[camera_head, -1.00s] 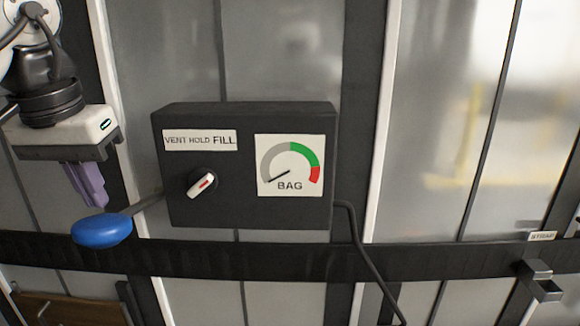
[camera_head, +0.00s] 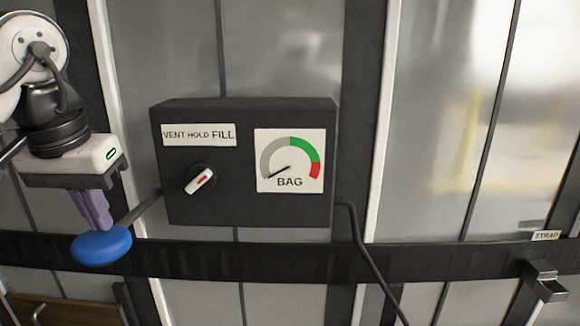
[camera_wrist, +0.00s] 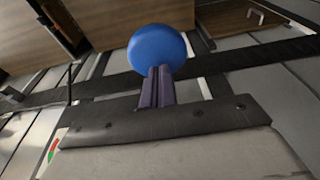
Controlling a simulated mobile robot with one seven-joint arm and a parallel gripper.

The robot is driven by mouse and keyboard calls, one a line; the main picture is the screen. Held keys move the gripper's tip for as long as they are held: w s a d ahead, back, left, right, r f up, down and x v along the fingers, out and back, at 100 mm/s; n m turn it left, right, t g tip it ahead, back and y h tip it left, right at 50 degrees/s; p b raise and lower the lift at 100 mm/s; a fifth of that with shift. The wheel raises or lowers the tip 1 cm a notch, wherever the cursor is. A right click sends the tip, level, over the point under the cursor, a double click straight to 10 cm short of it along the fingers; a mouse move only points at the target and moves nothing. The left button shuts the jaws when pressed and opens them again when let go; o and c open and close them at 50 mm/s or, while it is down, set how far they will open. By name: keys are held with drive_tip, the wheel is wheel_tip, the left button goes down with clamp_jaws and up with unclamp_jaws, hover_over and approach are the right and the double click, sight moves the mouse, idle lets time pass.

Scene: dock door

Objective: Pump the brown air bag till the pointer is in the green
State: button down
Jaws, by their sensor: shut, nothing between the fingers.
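The dark control box (camera_head: 245,212) carries a BAG gauge (camera_head: 290,160). Its pointer points down-left, at the low end of the grey arc, away from the green. The white selector knob (camera_head: 200,180) with a red mark points up-right, toward FILL. A pump lever with a blue knob (camera_head: 101,246) sticks out from the box's left side; the blue knob also shows in the wrist view (camera_wrist: 157,48). My gripper (camera_head: 101,228) is shut and empty, its purple fingertips right above the blue knob, seemingly touching it. I cannot make out the brown air bag for sure.
A dark horizontal rail (camera_head: 440,260) runs behind the lever. A hose (camera_head: 365,260) drops from the box's right side. A STRAP label (camera_head: 546,236) and metal bracket (camera_head: 543,282) are at right. Brown panels (camera_head: 70,312) show at lower left.

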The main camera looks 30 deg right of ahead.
drive_tip(key=shift+b+x, duration=0.45)
drive_tip(key=shift+x, duration=0.65)
drive_tip(key=shift+s+a, duration=0.15)
drive_tip(key=shift+s, duration=0.05)
drive_tip(key=p+v, duration=0.4)
drive_tip(key=p, duration=0.1)
drive_tip(key=shift+w+d+r, duration=0.25)
drive_tip(key=shift+w+r, duration=0.05)
drive_tip(key=shift+w, duration=0.05)
drive_tip(key=shift+v, duration=1.15)
drive_tip(key=shift+w+d, duration=0.15)
drive_tip(key=shift+w, duration=0.05)
